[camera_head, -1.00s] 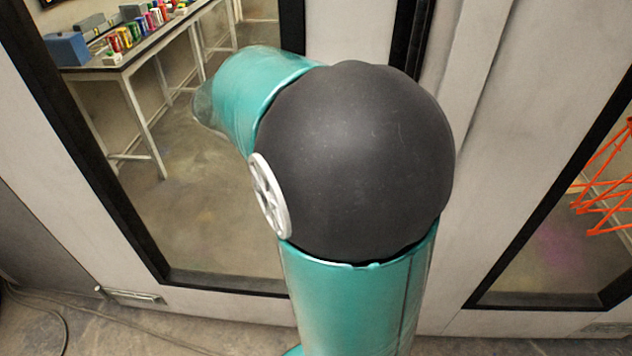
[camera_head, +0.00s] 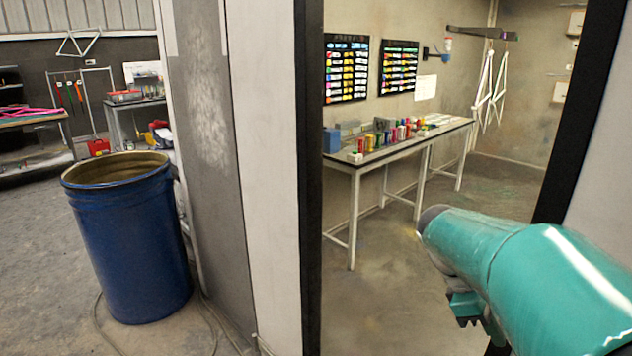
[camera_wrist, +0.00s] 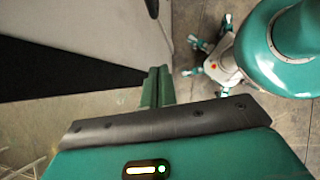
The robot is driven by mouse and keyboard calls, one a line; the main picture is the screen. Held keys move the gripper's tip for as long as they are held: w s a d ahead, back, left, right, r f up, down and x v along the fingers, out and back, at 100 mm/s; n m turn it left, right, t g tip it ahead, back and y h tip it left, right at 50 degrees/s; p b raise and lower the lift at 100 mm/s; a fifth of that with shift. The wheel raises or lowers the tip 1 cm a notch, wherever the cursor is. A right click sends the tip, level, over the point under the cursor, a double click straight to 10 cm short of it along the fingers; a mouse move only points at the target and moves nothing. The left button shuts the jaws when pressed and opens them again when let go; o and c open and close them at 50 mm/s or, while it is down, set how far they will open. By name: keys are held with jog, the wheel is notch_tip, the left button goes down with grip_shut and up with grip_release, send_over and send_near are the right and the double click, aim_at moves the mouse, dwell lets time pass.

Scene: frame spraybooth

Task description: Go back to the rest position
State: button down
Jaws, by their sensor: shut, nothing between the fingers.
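My gripper (camera_wrist: 157,88) shows in the wrist view as two green fingers pressed together, with nothing between them. Below the fingers in that view are the dark edge and green housing of my wrist. The fingers point toward a pale panel and a dark strip over a grey floor. My own legs and body show at the upper right of the wrist view. In the head view my teal arm reaches in from the lower right, in front of the booth opening.
A blue drum (camera_head: 130,245) stands on the floor at left. A pale booth wall post (camera_head: 265,170) is beside the opening. Inside, a bench (camera_head: 345,168) holds several coloured cans (camera_head: 390,135), and white frames (camera_head: 487,90) hang at the back. Floor (camera_head: 390,290) inside is clear.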

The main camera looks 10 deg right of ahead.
jog(key=s+a+m+t+y, duration=0.2)
jog(key=s+a+m+t, duration=0.1)
jog(key=a, duration=0.7)
jog(key=s+a+m+t+y, duration=0.3)
jog(key=a+m+t, duration=0.3)
jog(key=a, duration=0.4)
jog(key=shift+t+y, duration=0.3)
jog(key=shift+t, duration=0.2)
jog(key=shift+s+d, duration=0.1)
